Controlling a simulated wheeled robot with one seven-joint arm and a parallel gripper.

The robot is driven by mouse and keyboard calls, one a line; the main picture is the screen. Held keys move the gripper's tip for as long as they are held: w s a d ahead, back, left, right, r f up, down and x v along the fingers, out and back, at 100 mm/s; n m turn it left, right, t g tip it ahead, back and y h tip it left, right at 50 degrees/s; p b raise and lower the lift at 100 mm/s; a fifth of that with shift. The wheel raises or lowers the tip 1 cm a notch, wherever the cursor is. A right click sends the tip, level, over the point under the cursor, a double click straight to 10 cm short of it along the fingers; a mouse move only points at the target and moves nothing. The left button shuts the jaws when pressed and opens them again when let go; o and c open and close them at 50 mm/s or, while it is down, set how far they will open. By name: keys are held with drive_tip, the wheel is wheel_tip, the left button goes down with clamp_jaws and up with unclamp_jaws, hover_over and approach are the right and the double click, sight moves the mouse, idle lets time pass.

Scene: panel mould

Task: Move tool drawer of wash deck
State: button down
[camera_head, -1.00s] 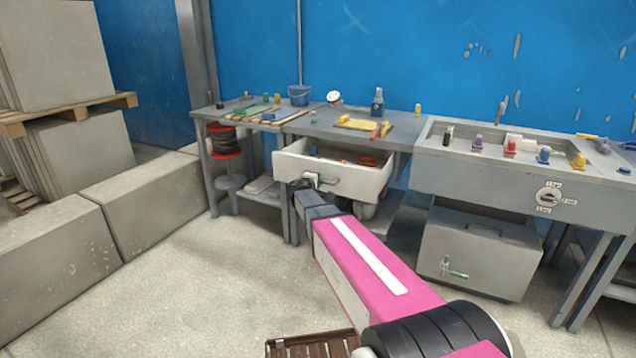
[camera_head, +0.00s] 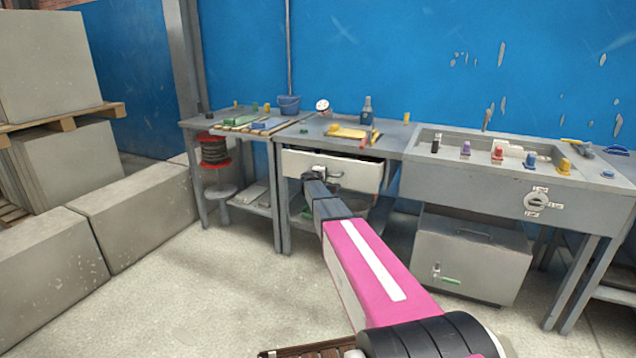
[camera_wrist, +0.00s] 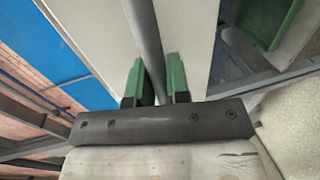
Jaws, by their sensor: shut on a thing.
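The tool drawer (camera_head: 350,175) has a pale front and sits under the middle section of the wash deck (camera_head: 398,137). It stands slightly out, with a narrow dark gap along its top. My gripper (camera_head: 316,174) is at the handle on the drawer front. In the wrist view my gripper (camera_wrist: 160,85) has its green fingers on both sides of the grey bar handle (camera_wrist: 145,35), shut on it. The pale drawer front (camera_wrist: 190,40) lies behind the bar. The drawer's inside is mostly hidden.
A side table (camera_head: 222,122) with a blue bucket (camera_head: 289,104) is left. Concrete blocks (camera_head: 150,210) line the left. The floor between is clear.

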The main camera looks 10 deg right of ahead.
drive_tip(key=x, duration=0.3)
drive_tip(key=r+x, duration=0.1)
drive_tip(key=x, duration=0.3)
drive_tip(key=shift+w+r, duration=0.15)
drive_tip(key=shift+r, duration=0.1)
drive_tip(key=shift+w, duration=0.1)
drive_tip(key=c, duration=1.1)
unclamp_jaws()
drive_tip(key=shift+d, duration=0.1)
approach(330, 169)
drive_tip(key=shift+w+d+f, duration=0.1)
drive_tip(key=shift+w+f, duration=0.15)
drive_tip(key=shift+w, duration=0.3)
drive_tip(key=shift+w+d+f, duration=0.15)
drive_tip(key=shift+w+f, duration=0.1)
drive_tip(key=shift+w, duration=0.3)
